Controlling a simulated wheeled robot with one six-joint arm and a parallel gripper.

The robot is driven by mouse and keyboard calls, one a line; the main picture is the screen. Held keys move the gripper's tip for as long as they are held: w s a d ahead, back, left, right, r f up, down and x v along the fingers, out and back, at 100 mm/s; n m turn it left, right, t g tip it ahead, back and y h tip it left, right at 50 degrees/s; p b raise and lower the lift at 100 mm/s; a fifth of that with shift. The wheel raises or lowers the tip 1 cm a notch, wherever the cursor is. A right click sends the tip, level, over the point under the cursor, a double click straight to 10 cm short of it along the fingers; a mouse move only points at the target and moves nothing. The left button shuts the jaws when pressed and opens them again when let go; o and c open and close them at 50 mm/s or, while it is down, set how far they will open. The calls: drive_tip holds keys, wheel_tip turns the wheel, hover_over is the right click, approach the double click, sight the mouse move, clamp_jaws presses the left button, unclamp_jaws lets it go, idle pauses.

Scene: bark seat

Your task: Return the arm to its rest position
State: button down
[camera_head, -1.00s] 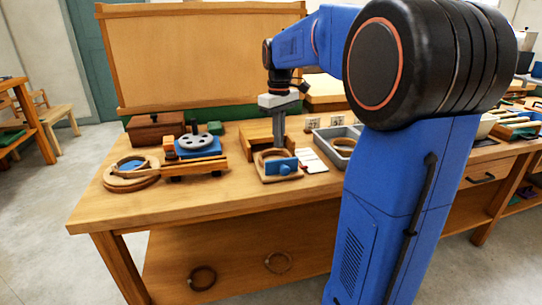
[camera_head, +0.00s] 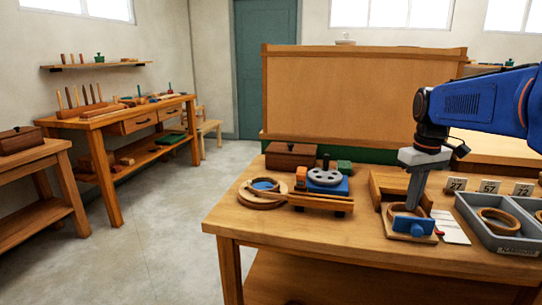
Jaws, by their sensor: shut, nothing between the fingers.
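My blue arm reaches in from the right in the head view. My gripper (camera_head: 413,205) points straight down, its long grey fingers shut with nothing between them. The fingertips are at a small wooden fixture (camera_head: 396,234) with a wooden ring (camera_head: 397,211) and a blue block (camera_head: 414,226) on it. The fingers overlap the ring in the picture; I cannot tell whether they touch it.
A grey tray (camera_head: 464,212) holding rings stands right of the gripper, with number cards (camera_head: 489,187) behind. Left are a device with a grey disc (camera_head: 326,177), round wooden rings (camera_head: 262,201) and a brown box (camera_head: 291,156). A tall board (camera_head: 350,95) stands behind.

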drive_tip(key=s+a+f+t, duration=0.1)
drive_tip(key=s+a+f, duration=0.3)
drive_tip(key=s, duration=0.3)
drive_tip(key=s+a+f+m+t, duration=0.1)
drive_tip(key=s+a+f, duration=0.2)
drive_tip(key=s, duration=0.5)
drive_tip(key=s+a+f+m+t, duration=0.1)
drive_tip(key=s+a+f, duration=0.3)
drive_tip(key=s, duration=0.4)
drive_tip(key=shift+a+f+t, duration=0.3)
drive_tip(key=shift+f+t, duration=0.15)
drive_tip(key=shift+t, duration=0.15)
